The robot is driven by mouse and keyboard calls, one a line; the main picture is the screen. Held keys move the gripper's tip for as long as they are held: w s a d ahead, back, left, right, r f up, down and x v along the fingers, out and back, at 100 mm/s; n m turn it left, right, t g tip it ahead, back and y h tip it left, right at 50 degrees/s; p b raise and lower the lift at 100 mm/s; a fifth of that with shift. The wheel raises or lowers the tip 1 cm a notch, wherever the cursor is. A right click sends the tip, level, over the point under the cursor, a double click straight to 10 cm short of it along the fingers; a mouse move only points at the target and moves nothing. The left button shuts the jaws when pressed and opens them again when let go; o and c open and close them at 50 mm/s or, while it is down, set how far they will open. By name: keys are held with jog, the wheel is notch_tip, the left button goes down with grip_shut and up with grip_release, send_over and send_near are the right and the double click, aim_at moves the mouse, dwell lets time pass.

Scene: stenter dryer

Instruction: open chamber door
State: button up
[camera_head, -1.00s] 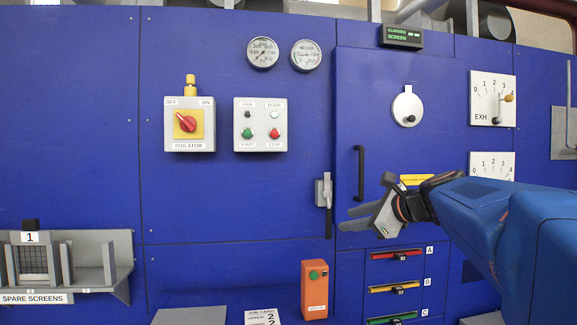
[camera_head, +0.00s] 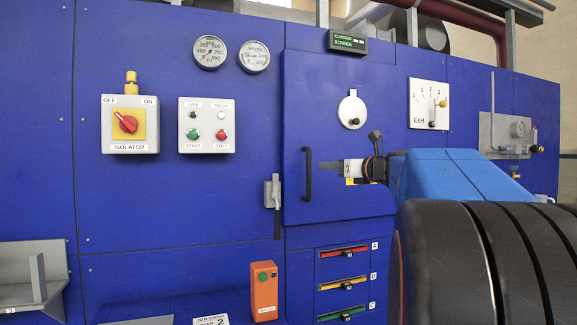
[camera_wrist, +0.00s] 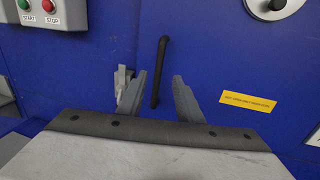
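The blue chamber door (camera_head: 325,100) is shut in its frame in the head view. Its black vertical bar handle (camera_head: 307,174) is near the door's left edge. A grey latch (camera_head: 272,192) with a dark lever hanging down sits just left of the door. My gripper (camera_head: 325,166) points left at the handle, its fingertips just right of the bar. In the wrist view my gripper (camera_wrist: 163,80) is open, with two grey fingers spread, and the handle (camera_wrist: 160,68) shows between them. I cannot tell whether the bar is within finger reach; no contact shows.
Left of the door are the isolator switch (camera_head: 128,124) and the start/stop box (camera_head: 207,126). A round vent cover (camera_head: 352,108) and a yellow label (camera_wrist: 248,103) are on the door. Coloured slots (camera_head: 345,284) lie below it. An orange box (camera_head: 264,290) stands lower left.

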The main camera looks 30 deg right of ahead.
aim_at(310, 164)
jog(key=w, duration=1.2)
jog(key=shift+w, duration=0.4)
grip_shut()
